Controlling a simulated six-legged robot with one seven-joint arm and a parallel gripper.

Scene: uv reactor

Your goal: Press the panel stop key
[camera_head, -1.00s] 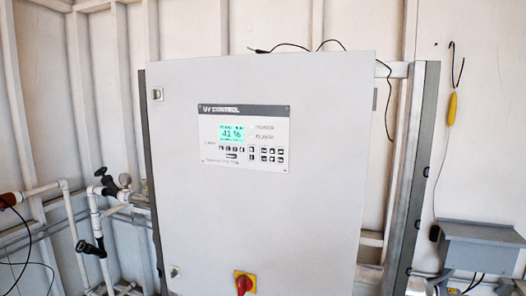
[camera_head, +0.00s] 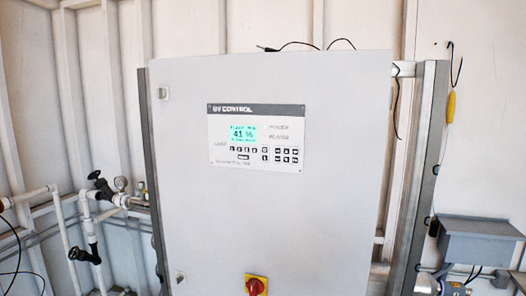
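The control panel (camera_head: 256,137) is a pale plate headed "UV CONTROL" on the front of a large grey cabinet (camera_head: 290,215). Its lit turquoise display (camera_head: 243,134) reads about 41 %. Below the display is a row of small dark keys (camera_head: 243,150) with one wider key (camera_head: 243,157) under it. A second block of small keys (camera_head: 285,155) lies to the right. The key labels are too small to read, so I cannot tell which is the stop key. No gripper fingers show, and nothing touches the panel.
A red rotary switch on a yellow plate (camera_head: 256,286) sits low on the cabinet. Pipes with valves (camera_head: 92,225) stand at left. A grey box (camera_head: 480,242) is on the right wall. A silver part (camera_head: 428,284) shows at lower right, cut off by the edge. The cabinet front is unobstructed.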

